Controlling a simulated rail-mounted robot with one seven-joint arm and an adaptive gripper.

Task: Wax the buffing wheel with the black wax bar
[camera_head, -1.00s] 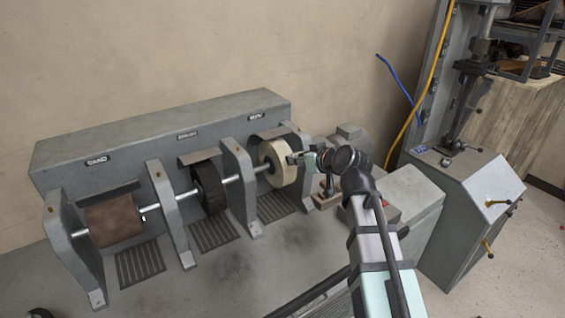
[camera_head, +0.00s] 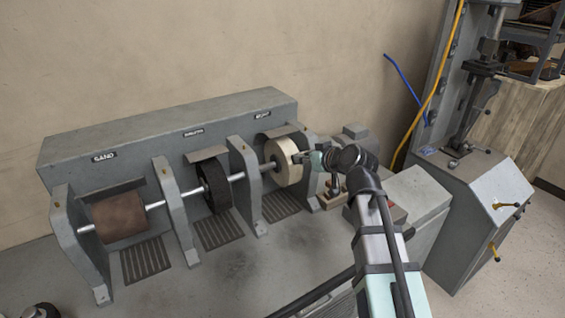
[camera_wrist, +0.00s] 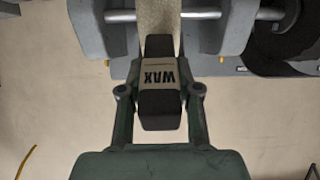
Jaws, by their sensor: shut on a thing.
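The buffing wheel (camera_head: 288,163) is a cream disc on the horizontal shaft, the rightmost of the wheels in the head view. My gripper (camera_head: 303,157) is at its right face edge. In the wrist view my gripper (camera_wrist: 160,92) is shut on the black wax bar (camera_wrist: 160,108), which has a pale label reading WAX. The bar's far end is against or very near the rim of the buffing wheel (camera_wrist: 159,16); I cannot tell whether they touch. In the head view the bar is too small to make out clearly.
A brown sanding drum (camera_head: 120,217) and a dark brush wheel (camera_head: 217,187) share the shaft, between grey upright supports (camera_head: 244,185). A small wooden base (camera_head: 331,200) stands right of the buffing wheel. A grey machine (camera_head: 480,190) stands at the far right.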

